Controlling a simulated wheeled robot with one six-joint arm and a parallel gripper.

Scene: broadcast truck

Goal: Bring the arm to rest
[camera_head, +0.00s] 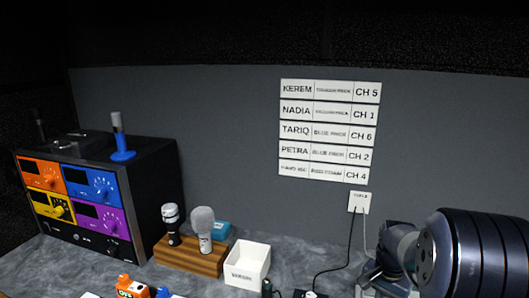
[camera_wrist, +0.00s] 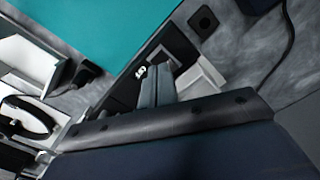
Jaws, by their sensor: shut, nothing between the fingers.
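My arm (camera_head: 465,255) enters at the right of the head view, a dark ribbed cylinder with grey joints beside it, above the grey worktop. In the wrist view my gripper (camera_wrist: 157,86) shows its grey fingers close together, with nothing held between them. I cannot make out the fingertips in the head view. In the wrist view the gripper is near a teal surface and dark and pale items; its exact height above them is unclear.
A rack of coloured panels (camera_head: 72,204) stands at the left with a blue-based microphone (camera_head: 122,140) on top. A wooden block (camera_head: 190,256) holds two microphones. A white bin (camera_head: 247,265) stands beside it. A cable hangs from the wall plate (camera_head: 359,202) near my arm. Name strips (camera_head: 330,132) are on the wall.

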